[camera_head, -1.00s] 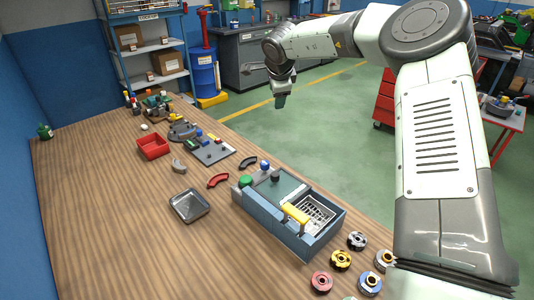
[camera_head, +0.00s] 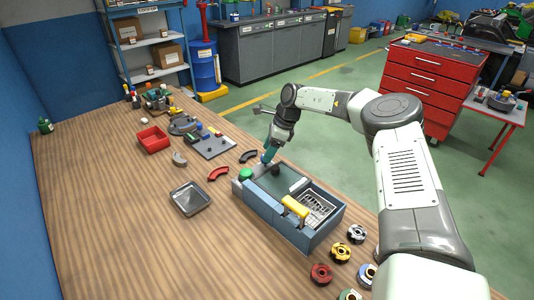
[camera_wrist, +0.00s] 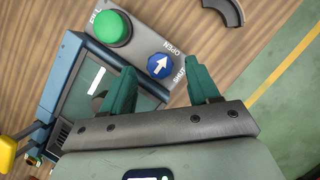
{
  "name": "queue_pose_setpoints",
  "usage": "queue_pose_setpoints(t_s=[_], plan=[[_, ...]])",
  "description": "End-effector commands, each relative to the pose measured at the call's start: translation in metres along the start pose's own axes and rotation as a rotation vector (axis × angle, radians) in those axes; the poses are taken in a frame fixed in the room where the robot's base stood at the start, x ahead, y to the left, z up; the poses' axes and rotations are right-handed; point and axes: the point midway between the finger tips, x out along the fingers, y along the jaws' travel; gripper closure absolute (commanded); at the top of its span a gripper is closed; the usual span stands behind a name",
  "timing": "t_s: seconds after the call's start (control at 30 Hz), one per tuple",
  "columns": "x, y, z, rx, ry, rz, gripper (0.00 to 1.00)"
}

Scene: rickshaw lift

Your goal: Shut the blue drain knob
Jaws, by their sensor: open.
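The blue drain knob (camera_wrist: 160,67) is round with a white arrow, on a grey panel (camera_wrist: 143,45) marked OPEN and SHUT. Its arrow points up and right in the wrist view, towards the word OPEN. My gripper (camera_wrist: 161,73) is open, its two green fingers apart to the left and right of the knob in that view. I cannot tell whether they touch it. In the head view my gripper (camera_head: 267,160) points down at the far end of the blue-grey box (camera_head: 262,205), and the knob is mostly hidden behind the fingers.
A green button (camera_wrist: 113,28) sits beside the knob on the panel. A dark knob (camera_head: 276,169) stands close to my fingers. A yellow handle (camera_head: 296,206) and a basket (camera_head: 314,208) are at the box's near end. A dark red curved piece (camera_head: 218,173) lies left of the box.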

Motion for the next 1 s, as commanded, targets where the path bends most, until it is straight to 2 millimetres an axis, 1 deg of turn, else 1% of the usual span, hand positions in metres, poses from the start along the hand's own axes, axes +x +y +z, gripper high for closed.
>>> queue_pose_setpoints(t_s=[0.03,0.1,0.2,0.47,0.57,0.83,0.87,1.0], plan=[[0.006,0.000,0.000,0.000,0.000,0.000,0.40],[0.013,0.000,0.000,0.000,0.001,0.000,0.40],[0.017,0.000,0.000,-0.001,0.001,0.000,0.40],[0.018,0.000,0.000,-0.001,0.001,-0.001,0.40],[0.018,0.000,0.000,0.000,0.001,-0.001,0.52],[0.018,0.000,0.000,0.000,0.001,-0.002,0.93],[0.018,0.000,0.000,0.000,0.001,-0.002,0.96],[0.018,0.000,0.000,0.006,0.001,-0.004,0.96]])
